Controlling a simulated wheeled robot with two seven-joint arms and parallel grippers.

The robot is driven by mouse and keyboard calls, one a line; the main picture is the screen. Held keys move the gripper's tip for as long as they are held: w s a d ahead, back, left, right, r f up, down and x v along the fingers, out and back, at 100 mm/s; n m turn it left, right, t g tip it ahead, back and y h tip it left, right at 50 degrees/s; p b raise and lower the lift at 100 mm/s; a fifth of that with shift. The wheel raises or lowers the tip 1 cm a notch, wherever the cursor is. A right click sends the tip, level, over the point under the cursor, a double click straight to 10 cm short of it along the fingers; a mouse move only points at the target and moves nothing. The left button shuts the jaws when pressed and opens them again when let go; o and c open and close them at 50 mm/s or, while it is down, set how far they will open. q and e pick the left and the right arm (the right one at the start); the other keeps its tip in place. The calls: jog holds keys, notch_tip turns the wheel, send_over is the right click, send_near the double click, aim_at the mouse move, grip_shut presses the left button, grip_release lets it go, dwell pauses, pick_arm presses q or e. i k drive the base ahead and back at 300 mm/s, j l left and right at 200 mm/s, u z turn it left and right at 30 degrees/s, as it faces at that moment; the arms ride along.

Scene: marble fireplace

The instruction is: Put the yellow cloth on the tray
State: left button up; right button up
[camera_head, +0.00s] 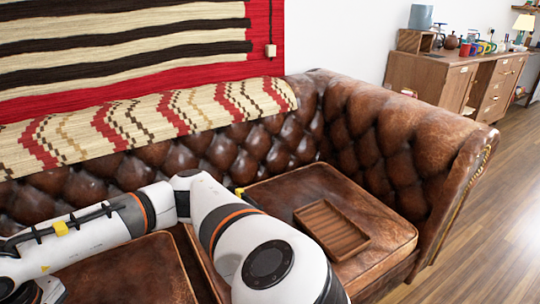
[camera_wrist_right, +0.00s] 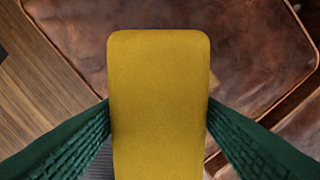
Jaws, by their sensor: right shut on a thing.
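The yellow cloth (camera_wrist_right: 160,105) fills the middle of the right wrist view as a flat, round-cornered piece. My right gripper (camera_wrist_right: 158,115) is shut on it, with a green finger at each side. Below it in that view is brown leather seat. The tray (camera_head: 331,229) is brown, wooden and ribbed, and lies empty on the right seat cushion in the head view. In the head view both grippers are out of sight. A small yellow patch (camera_head: 240,191) shows behind my arm; I cannot tell what it is.
The tufted leather sofa (camera_head: 385,135) has a high back and a raised right armrest. A patterned throw (camera_head: 150,122) lies over its back. Bare cushion surrounds the tray. A wooden desk (camera_head: 455,80) with mugs stands at the far right.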

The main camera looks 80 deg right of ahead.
aim_at(330, 228)
jog(key=l+z, duration=0.1)
jog(key=z, duration=0.35)
jog(key=k+l+z, duration=0.1)
jog(key=z, duration=0.3)
jog(key=l+z, duration=0.15)
jog(key=z, duration=0.3)
jog(key=l+z, duration=0.1)
jog(key=z, duration=0.3)
jog(key=l+z, duration=0.1)
jog(key=i+l, duration=0.05)
jog(key=l, duration=0.05)
